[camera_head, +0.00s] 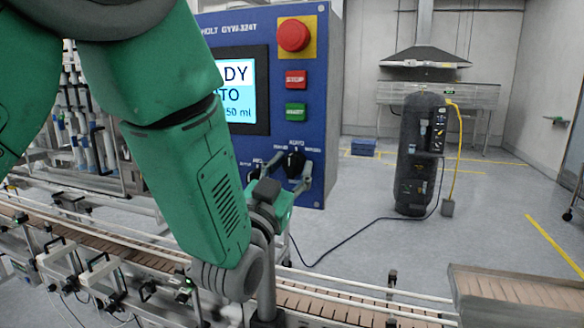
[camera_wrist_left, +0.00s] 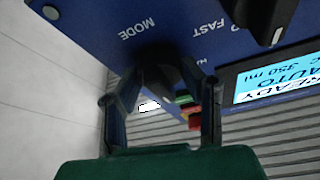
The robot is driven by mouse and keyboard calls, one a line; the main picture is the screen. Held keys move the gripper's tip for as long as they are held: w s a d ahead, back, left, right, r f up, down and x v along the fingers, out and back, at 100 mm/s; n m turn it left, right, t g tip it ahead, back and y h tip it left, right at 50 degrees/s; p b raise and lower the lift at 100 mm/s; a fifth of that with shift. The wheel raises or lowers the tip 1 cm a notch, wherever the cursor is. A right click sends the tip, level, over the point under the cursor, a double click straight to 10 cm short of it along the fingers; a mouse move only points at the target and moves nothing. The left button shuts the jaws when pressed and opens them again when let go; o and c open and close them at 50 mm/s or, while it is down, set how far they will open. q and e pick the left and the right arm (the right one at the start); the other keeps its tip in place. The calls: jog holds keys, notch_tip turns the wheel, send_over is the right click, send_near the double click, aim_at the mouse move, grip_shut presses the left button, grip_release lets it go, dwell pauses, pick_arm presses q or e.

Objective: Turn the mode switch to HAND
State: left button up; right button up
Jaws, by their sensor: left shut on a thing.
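The mode switch (camera_head: 294,162) is a black knob low on the right side of the blue control panel (camera_head: 318,110). In the left wrist view the panel appears upside down, with the word MODE beside the dark mode switch (camera_wrist_left: 160,66). My left gripper (camera_head: 298,183) reaches the panel from below and in front. In the left wrist view its two dark fingers (camera_wrist_left: 162,84) stand on both sides of the knob, shut on it. The knob's pointer direction is hard to tell, as the fingers and shadow cover it. The right gripper is not in view.
The display (camera_head: 252,90) shows READY, AUTO and 350 ml, partly behind my left arm. A red emergency button (camera_head: 293,35), a red button (camera_head: 296,79) and a green button (camera_head: 296,111) sit above the switch. Another black knob (camera_wrist_left: 262,18) is nearby. A conveyor (camera_head: 330,303) runs below.

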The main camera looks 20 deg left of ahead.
pick_arm(q)
jog(key=shift+f, duration=0.1)
jog(key=n+y+b, duration=0.1)
jog(key=n, duration=0.1)
jog(key=n+y+b, duration=0.1)
jog(key=n+b, duration=0.1)
jog(key=n, duration=0.1)
jog(key=shift+f+y+b, duration=0.2)
jog(key=shift+y+b, duration=0.1)
jog(key=shift+y, duration=0.1)
jog(key=n+y+b, duration=0.2)
jog(key=n, duration=0.2)
jog(key=shift+d+n+b, duration=0.1)
jog(key=shift+n+b, duration=0.2)
jog(key=shift+n, duration=0.1)
jog(key=shift+r+n+g+y+b, duration=0.1)
jog(key=shift+n+g+y+b, duration=0.3)
jog(key=shift+n+y+b, duration=0.85)
jog(key=shift+n+p, duration=0.45)
jog(key=shift+n, duration=0.1)
